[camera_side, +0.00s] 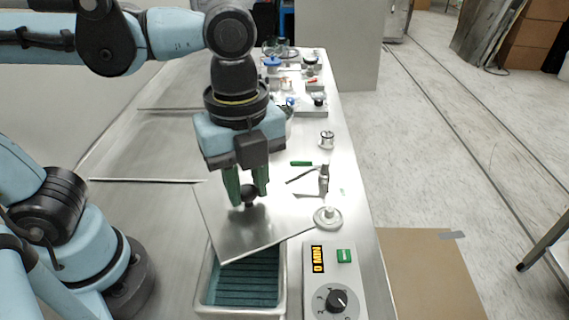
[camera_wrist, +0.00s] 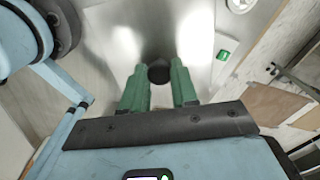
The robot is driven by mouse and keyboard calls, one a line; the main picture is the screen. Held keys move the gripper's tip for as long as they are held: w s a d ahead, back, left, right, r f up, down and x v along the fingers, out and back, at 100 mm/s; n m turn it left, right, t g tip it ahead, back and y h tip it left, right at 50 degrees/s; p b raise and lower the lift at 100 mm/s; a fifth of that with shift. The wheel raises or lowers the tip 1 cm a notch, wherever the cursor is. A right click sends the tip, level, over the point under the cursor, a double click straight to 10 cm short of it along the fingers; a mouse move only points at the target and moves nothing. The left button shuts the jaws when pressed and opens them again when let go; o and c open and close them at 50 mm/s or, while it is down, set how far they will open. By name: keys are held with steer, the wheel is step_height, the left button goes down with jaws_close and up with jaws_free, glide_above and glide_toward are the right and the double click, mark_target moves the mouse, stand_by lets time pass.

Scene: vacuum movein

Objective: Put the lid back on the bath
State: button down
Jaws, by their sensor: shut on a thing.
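The bath (camera_side: 204,295) is a metal tub with a blue-green ribbed inside, at the bottom centre of the side view. The lid (camera_side: 228,232) is a flat silver plate with a round black knob (camera_side: 249,194). It is above the far part of the bath, turned at an angle to it, and leaves the near part open. I cannot tell whether it touches the rim. My gripper (camera_side: 248,191) points down with its green fingers shut on the knob. In the wrist view the knob (camera_wrist: 159,73) sits between the green fingertips (camera_wrist: 158,78), with the lid around it.
A control box (camera_side: 336,285) with a dial and a "0 MIN" display stands right of the bath. A round metal piece (camera_side: 327,217) and a small metal fitting (camera_side: 323,180) are near the bench's right edge. Several small items (camera_side: 312,102) stand farther back. The bench left of the lid is clear.

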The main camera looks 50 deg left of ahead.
mark_target(238, 231)
steer(key=s+d+m, duration=0.1)
steer(key=s+r+m, duration=0.1)
steer(key=m, duration=0.1)
steer(key=s+d+r+m, duration=0.1)
steer(key=s+m, duration=0.1)
steer(key=shift+d+r, duration=0.2)
steer(key=shift+d, duration=0.1)
steer(key=shift+m, duration=0.3)
steer(key=shift+f, duration=3.85)
steer(key=shift+f, duration=0.6)
steer(key=c, duration=0.9)
jaws_free()
steer(key=shift+o, duration=0.2)
